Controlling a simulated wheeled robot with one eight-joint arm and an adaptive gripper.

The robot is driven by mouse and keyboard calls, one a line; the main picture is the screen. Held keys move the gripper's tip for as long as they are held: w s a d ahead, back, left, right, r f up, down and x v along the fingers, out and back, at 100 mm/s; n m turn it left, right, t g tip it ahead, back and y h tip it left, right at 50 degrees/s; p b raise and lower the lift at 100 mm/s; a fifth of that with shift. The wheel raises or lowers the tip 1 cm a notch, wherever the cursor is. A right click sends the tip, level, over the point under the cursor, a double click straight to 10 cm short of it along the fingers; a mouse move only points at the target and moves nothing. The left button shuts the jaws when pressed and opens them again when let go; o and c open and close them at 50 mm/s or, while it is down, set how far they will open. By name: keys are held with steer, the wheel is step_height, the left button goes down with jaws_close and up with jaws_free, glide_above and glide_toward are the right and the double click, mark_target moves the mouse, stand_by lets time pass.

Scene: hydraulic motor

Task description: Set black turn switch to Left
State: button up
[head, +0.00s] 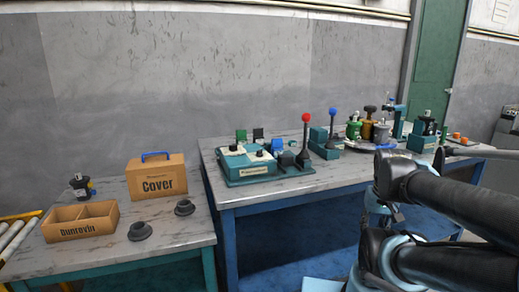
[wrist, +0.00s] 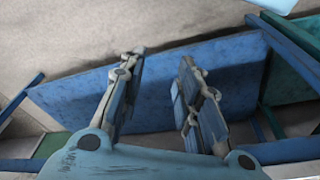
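A teal control box with a pale top (head: 249,172) stands at the left end of the larger table. Small dark knobs sit on its top, one near the front (head: 259,153) and one farther left (head: 233,147). They are too small to tell which is the black turn switch or which way it points. My gripper (wrist: 160,60) shows in the wrist view with its two fingers apart and nothing between them. It points toward the blue lower part of a table and pale floor, with no switch in that view. I cannot make out its fingertips in the head view.
A red-knobbed lever (head: 306,118) and a blue-knobbed lever (head: 333,112) stand right of the control box. Several motor parts crowd the table's right. The lower left table holds a Cover box (head: 157,178), an open divided box (head: 80,222) and dark round parts (head: 140,231).

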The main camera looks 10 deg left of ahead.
steer(key=w+a+r, duration=0.5)
steer(key=w+r, duration=0.2)
steer(key=r, duration=0.5)
step_height(320, 180, up, 20)
steer(key=r+m+g, duration=0.1)
steer(key=m+g, duration=0.1)
steer(key=m, duration=0.1)
glide_above(259, 153)
steer(key=f, duration=1.7)
steer(key=shift+w+a+f, duration=0.15)
steer(key=shift+w+a, duration=0.1)
steer(key=shift+w, duration=0.15)
jaws_close()
